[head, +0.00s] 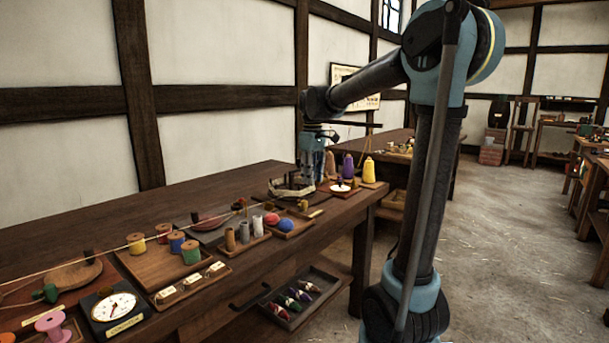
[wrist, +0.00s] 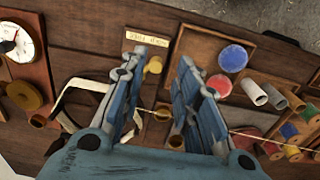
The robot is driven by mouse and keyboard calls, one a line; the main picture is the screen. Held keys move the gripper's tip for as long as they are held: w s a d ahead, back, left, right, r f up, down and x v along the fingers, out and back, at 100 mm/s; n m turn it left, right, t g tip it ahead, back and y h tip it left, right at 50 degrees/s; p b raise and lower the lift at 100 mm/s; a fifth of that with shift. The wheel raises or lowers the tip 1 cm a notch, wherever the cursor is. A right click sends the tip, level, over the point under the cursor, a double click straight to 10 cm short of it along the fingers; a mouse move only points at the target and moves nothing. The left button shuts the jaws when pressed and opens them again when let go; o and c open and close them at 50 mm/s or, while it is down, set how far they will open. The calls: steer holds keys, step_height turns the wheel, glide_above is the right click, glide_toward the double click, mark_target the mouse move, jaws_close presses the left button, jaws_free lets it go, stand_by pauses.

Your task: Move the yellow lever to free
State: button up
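In the wrist view a round yellow knob (wrist: 153,66), which looks like the end of the yellow lever, shows between my fingers, nearer the left one. A pale label plate (wrist: 148,37) with upside-down lettering lies just beyond it; I cannot read it surely. A brass ring-like part (wrist: 163,111) lies below on the taut cord. My gripper (wrist: 160,60) is open, its two blue fingers apart with nothing held. In the head view my gripper (head: 312,184) is low over the far part of the bench. I cannot make out the lever clearly there.
A pale curved bracket (wrist: 88,84) stands left of my fingers. A wooden tray (wrist: 207,35) holds a blue and a red ball close on the right. Grey tubes (wrist: 255,92) and thread spools (wrist: 290,131) lie beyond. A dial board (wrist: 20,70) is at far left.

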steer(key=shift+n, duration=0.4)
steer(key=shift+w+a+f, duration=0.4)
steer(key=shift+a+f, duration=0.05)
steer(key=shift+f, duration=1.35)
steer(key=shift+w+a+f, duration=0.35)
steer(key=shift+a+f, duration=0.1)
steer(key=shift+f, duration=1.35)
steer(key=shift+w+a+f, duration=0.4)
steer(key=shift+a+f, duration=0.05)
steer(key=shift+f, duration=1.35)
steer(key=shift+w+d, duration=0.1)
steer(key=shift+d, duration=0.1)
steer(key=shift+w+d, duration=0.75)
steer(key=shift+d, duration=0.15)
steer(key=shift+w+d, duration=0.4)
steer(key=shift+w, duration=1)
steer(key=shift+s, duration=0.2)
